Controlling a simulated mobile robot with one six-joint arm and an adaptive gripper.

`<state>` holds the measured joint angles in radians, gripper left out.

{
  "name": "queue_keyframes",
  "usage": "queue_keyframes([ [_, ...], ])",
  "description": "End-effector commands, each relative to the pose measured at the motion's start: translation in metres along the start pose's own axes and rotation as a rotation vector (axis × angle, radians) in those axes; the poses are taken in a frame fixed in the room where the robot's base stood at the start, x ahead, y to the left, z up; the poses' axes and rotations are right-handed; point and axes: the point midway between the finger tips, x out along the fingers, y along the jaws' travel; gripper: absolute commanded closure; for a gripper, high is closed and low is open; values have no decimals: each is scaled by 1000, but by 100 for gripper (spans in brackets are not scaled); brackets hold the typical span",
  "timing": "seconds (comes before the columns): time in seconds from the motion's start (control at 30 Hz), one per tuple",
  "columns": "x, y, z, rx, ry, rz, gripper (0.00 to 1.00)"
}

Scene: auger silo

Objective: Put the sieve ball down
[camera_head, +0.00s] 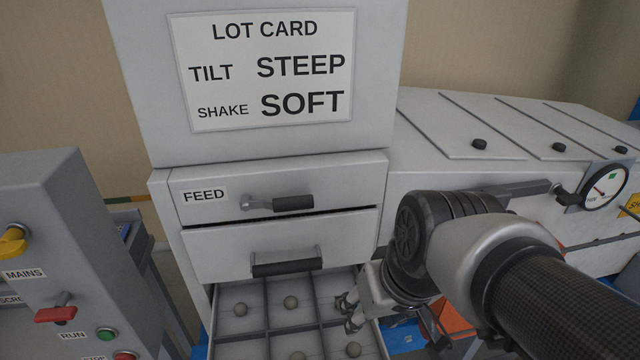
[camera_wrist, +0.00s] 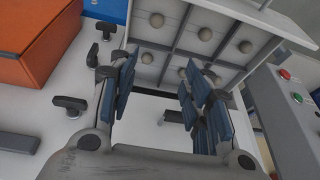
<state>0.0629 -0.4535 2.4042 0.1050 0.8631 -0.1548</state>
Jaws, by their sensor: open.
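Several small beige sieve balls lie in the compartments of an open grey drawer tray (camera_head: 265,327). The balls (camera_wrist: 205,33) sit beyond the fingertips in the divided tray (camera_wrist: 178,42). I cannot tell which ball was handled.
A closed FEED drawer (camera_head: 330,197) and a handled front (camera_head: 215,249) are above the tray. A control panel (camera_head: 65,270) stands left. A grey machine with a dial gauge (camera_head: 604,187) stands right. An orange box (camera_wrist: 40,45) shows in the wrist view.

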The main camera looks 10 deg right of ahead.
Motion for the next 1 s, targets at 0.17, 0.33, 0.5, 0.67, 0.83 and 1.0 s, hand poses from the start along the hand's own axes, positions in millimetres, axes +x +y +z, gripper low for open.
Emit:
queue_keyframes([
  [0.17, -22, -2, 43, 13, 55, 43, 55],
  [0.33, -27, 0, 60, 25, 73, 62, 55],
  [0.5, -27, 0, 62, 27, 72, 63, 55],
  [0.67, -26, 0, 62, 27, 72, 63, 55],
  [0.83, -4, 1, 69, 27, 72, 63, 55],
  [1.0, 22, 2, 78, 26, 72, 63, 55],
])
